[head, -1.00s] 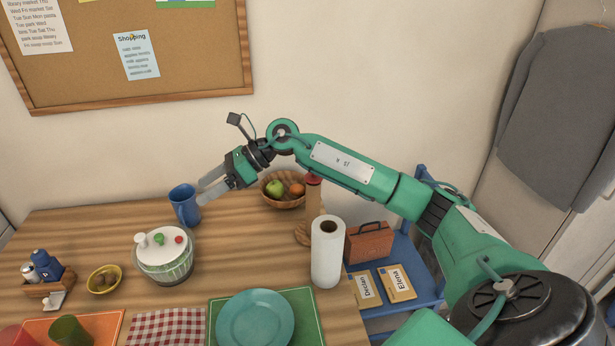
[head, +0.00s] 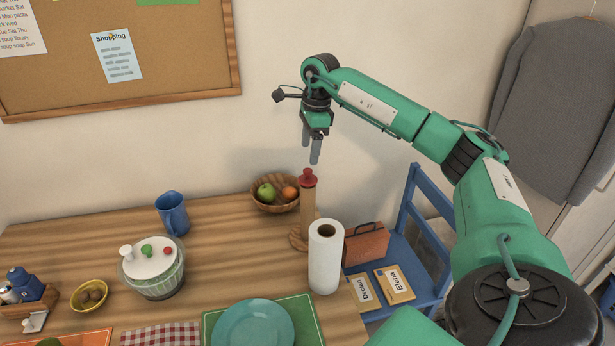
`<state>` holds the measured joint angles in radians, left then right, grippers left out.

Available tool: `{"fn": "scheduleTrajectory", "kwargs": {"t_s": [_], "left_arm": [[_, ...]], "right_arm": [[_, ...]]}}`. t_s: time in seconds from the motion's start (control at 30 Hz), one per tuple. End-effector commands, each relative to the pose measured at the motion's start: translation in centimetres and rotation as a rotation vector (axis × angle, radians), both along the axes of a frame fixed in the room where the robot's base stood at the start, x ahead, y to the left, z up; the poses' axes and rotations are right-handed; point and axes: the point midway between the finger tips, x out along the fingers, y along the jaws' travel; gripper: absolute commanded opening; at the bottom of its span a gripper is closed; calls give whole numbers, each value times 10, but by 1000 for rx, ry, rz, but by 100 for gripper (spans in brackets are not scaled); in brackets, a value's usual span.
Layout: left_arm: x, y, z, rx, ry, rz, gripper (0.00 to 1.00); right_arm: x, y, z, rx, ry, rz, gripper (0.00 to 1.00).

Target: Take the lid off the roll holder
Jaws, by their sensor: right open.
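The roll holder (head: 308,212) is an upright wooden post on a round wooden base at the back right of the table. Its red lid (head: 307,178), with a small knob, sits on top of the post. My right gripper (head: 311,154) points down just above the lid, open and empty, with its fingertips apart from the knob. A white paper roll (head: 326,258) stands upright in front of the holder and hides part of its base. My left gripper is not in view.
A fruit bowl (head: 275,206) stands close to the left of the holder. A blue mug (head: 172,213) and a salad spinner (head: 152,269) are farther left. A blue chair (head: 427,235) with a brown case (head: 366,245) is at the right. The wall is behind.

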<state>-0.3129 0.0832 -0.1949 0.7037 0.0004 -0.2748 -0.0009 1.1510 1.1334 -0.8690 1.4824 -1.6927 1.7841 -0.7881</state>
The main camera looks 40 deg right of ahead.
Motion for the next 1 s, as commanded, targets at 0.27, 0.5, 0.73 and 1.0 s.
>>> {"fn": "scheduleTrajectory", "kwargs": {"t_s": [0.27,0.5,0.73,1.0], "left_arm": [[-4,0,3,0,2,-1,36],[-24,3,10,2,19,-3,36],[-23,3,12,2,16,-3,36],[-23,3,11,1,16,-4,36]], "right_arm": [[2,3,-26,2,-1,1,70],[0,4,-57,2,2,1,70],[2,6,-77,2,-1,1,70],[2,6,-77,2,-1,1,53]]}}
